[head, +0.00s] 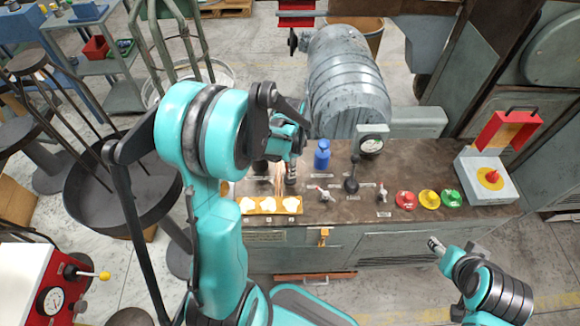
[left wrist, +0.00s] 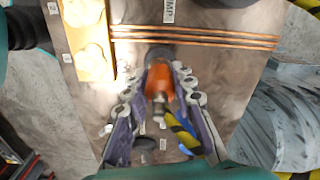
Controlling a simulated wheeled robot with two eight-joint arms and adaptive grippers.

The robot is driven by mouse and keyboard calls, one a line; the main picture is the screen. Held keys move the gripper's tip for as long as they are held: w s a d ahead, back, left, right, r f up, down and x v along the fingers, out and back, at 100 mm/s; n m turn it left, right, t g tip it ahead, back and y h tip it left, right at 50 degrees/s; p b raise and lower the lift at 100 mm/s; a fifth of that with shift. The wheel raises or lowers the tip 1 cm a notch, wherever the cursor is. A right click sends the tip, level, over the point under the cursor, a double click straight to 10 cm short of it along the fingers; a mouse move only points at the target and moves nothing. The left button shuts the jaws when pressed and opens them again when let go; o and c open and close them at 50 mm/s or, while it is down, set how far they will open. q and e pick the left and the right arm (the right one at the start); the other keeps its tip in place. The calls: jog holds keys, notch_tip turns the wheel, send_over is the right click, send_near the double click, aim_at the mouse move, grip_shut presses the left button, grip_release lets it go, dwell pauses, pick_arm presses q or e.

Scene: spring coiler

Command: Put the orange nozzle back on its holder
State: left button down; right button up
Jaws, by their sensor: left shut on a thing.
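The orange nozzle (left wrist: 159,82) shows in the left wrist view between the two fingers of my left gripper (left wrist: 163,72), which is shut on it. A dark round piece (left wrist: 160,53) lies just past the nozzle's far end; I cannot tell if it is the holder or whether they touch. In the head view my left gripper (head: 290,168) is over the left part of the brown bench top, and my own arm hides the nozzle there. My right gripper (head: 437,245) is in front of the bench, apart from everything; its finger opening is too small to judge.
Copper rods (left wrist: 200,37) lie close beyond the nozzle, next to a yellow block (left wrist: 92,55). A blue bottle (head: 322,155), a dark lever (head: 351,178) and red, yellow and green buttons (head: 429,199) stand to the right. A large grey ribbed drum (head: 345,85) rises behind.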

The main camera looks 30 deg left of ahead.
pick_arm(q)
jog(key=shift+f+b, duration=0.5)
jog(key=shift+f, duration=0.1)
dwell(0.3)
jog(key=c, duration=1.2)
grip_release()
notch_tip(320, 180, up, 12)
jog(key=shift+f, duration=0.1)
notch_tip(320, 180, up, 13)
jog(key=p, duration=1)
jog(key=shift+p, duration=0.4)
